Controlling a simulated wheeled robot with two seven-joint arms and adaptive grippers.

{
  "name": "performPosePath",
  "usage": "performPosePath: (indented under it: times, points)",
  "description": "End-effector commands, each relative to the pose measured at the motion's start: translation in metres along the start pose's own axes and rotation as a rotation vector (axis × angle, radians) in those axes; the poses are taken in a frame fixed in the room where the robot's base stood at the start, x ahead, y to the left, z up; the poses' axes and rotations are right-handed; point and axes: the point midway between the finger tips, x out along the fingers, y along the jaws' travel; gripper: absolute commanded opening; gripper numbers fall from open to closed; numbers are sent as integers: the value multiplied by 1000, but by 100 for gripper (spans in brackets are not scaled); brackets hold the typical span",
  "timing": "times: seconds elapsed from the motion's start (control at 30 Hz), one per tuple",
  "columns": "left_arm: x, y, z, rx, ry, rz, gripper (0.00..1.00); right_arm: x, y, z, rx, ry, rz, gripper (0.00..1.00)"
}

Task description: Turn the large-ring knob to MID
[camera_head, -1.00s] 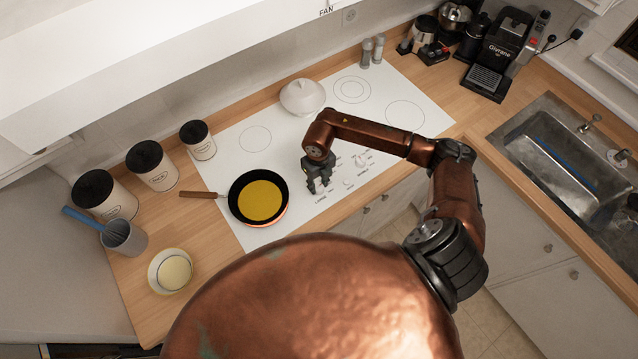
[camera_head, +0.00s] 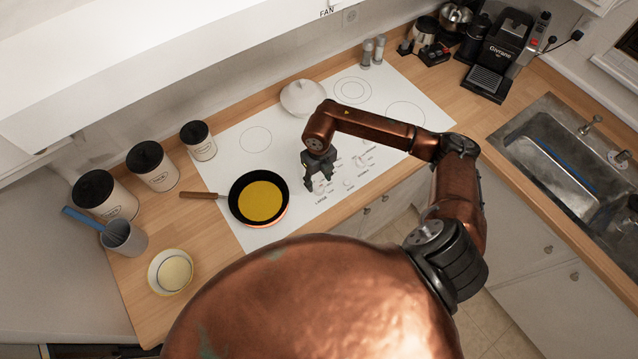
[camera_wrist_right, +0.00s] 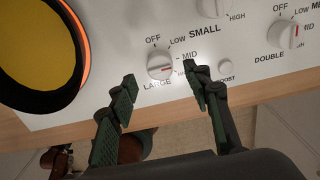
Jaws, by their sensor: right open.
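The large-ring knob (camera_wrist_right: 160,65) is a round white knob above the word LARGE in the right wrist view. OFF, LOW and MID are printed around it. A red mark on it points to the right, roughly to the MID side; the exact alignment is hard to tell. The knob also shows in the head view (camera_head: 320,187). My right gripper (camera_wrist_right: 159,80) is open, its two dark fingertips apart on either side of the knob's near side. No clear contact shows. It also shows in the head view (camera_head: 319,180) over the cooktop's front. My left gripper is out of view.
Other knobs stand on the white cooktop (camera_head: 225,160), including the DOUBLE knob (camera_wrist_right: 287,34) and the SMALL knob (camera_wrist_right: 212,6). A BOOST button (camera_wrist_right: 226,67) is close to the right finger. A frying pan (camera_head: 260,200) with yellow contents stands left of the gripper.

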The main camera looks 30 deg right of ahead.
Motion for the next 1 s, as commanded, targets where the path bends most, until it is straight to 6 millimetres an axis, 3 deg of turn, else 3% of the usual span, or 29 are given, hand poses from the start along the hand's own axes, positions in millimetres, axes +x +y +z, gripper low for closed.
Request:
performPosePath:
  times: [0.2,0.4,1.0]
  points:
    - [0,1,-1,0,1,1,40,-48,-1,1,-2,-4,-2,45]
    - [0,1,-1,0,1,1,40,-76,0,1,0,-2,-1,45]
    - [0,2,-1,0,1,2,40,-85,0,0,0,0,-1,45]
